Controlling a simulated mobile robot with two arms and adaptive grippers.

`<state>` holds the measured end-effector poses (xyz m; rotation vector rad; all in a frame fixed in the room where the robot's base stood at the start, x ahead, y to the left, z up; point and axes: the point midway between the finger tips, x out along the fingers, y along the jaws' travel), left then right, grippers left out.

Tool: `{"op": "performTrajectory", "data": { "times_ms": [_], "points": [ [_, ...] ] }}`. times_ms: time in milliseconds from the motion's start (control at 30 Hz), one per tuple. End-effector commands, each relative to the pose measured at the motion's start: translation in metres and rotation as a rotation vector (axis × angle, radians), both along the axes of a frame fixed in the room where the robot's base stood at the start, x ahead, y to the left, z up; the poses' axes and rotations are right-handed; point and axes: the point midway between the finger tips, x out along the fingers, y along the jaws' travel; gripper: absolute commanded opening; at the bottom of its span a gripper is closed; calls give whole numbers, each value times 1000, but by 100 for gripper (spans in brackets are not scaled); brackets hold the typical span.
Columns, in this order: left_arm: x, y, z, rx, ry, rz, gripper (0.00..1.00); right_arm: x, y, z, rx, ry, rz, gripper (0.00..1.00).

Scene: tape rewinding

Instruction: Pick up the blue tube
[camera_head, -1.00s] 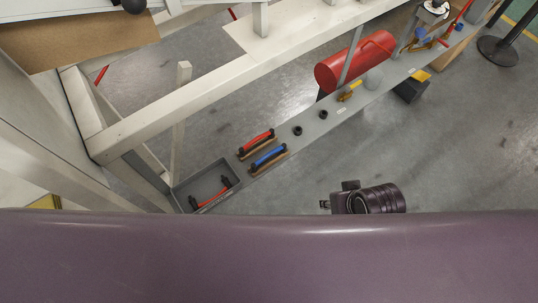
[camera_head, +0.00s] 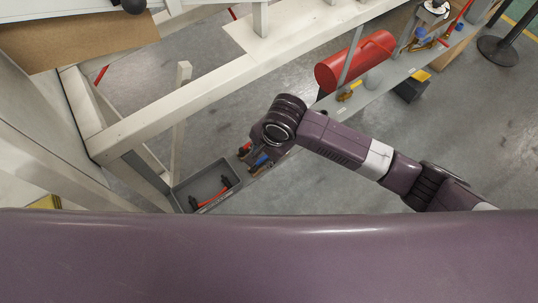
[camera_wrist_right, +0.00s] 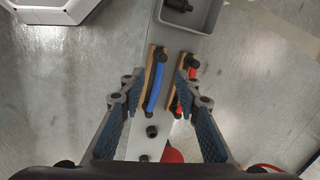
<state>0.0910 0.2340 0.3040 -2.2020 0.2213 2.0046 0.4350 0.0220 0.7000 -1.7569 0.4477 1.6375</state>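The blue tube (camera_wrist_right: 155,84) lies on a wooden holder with black ends on the narrow grey shelf (camera_wrist_right: 135,146). In the head view only a small part of the blue tube (camera_head: 261,159) shows, the rest hidden by my right arm. My right gripper (camera_wrist_right: 160,84) is open and empty in the right wrist view. Its fingers are spread on either side of the blue tube, which appears below and between them; I cannot tell the exact height. My left gripper is not in view.
A red tube (camera_wrist_right: 191,73) on a similar holder lies close beside the blue one, partly behind the right-hand finger. A grey bin (camera_head: 181,190) holding a red tube (camera_head: 212,198) stands at the shelf's end. A red tank (camera_head: 340,68) and a pale frame beam (camera_head: 185,98) are nearby.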

Motion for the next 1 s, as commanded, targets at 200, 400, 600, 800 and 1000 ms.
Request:
{"op": "performTrajectory", "data": {
  "times_ms": [200, 400, 600, 800, 1000],
  "points": [
    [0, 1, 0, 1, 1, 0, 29, 22, -20, -7, -56, 20, -151, 30],
    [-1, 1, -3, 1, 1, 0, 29, 26, -20, -26, -60, 25, -169, 30],
    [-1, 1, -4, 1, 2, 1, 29, 31, -16, -45, -60, 21, -168, 30],
    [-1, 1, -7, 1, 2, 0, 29, 35, -12, -72, -59, 23, -166, 30],
    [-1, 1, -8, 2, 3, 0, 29, 37, -11, -82, -57, 22, -166, 30]
  ]
}}
